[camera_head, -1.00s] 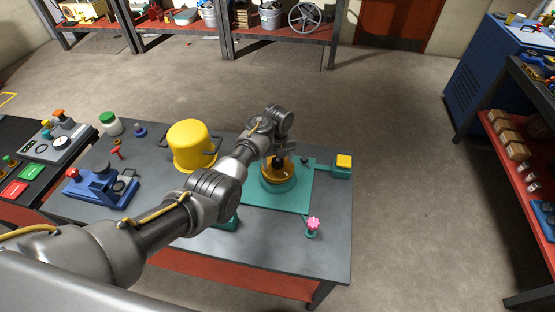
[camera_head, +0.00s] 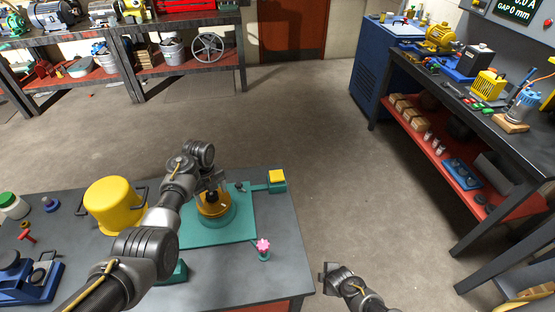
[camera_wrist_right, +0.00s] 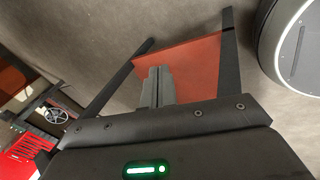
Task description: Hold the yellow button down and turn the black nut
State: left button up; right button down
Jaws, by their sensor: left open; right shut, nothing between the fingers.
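An amber, ring-like part (camera_head: 213,204) stands on a round green base on the plate. A dark piece, apparently the black nut (camera_head: 211,194), shows at its top, partly hidden by my left gripper. My left gripper (camera_head: 212,182) is open and points down over it; contact is unclear. My right gripper (camera_head: 326,276) is shut and empty, beyond the table's right edge. Its closed fingers (camera_wrist_right: 157,86) show in the right wrist view.
A pink knob (camera_head: 263,245) stands at the plate's front right. A yellow pot (camera_head: 114,205) and a blue fixture (camera_head: 30,280) are on the table's left. Open floor (camera_head: 340,190) lies right of the table, before a shelved bench (camera_head: 460,100).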

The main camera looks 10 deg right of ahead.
jog(key=w+a+r+n+t, duration=0.1)
jog(key=w+a+r+n, duration=0.1)
jog(key=w+r+n, duration=0.55)
jog(key=w+a+r+n+t, duration=0.2)
jog(key=w+a+r+n, duration=0.1)
jog(key=w+r, duration=0.85)
jog(key=w+a+r+n+t, duration=0.1)
jog(key=w+a+r+n, duration=0.4)
jog(key=r, duration=0.5)
jog(key=w+a+r+n+t, duration=0.1)
jog(key=w+a+r+n, duration=0.4)
jog(key=r, duration=0.5)
jog(key=shift+w+d+f, duration=0.25)
jog(key=shift+f, duration=0.85)
jog(key=shift+w+d+f, duration=0.2)
jog(key=shift+d+f, duration=0.1)
jog(key=shift+f, duration=0.75)
jog(key=shift+w+d+f, duration=0.25)
jog(key=shift+f, duration=0.85)
jog(key=shift+f, duration=0.15)
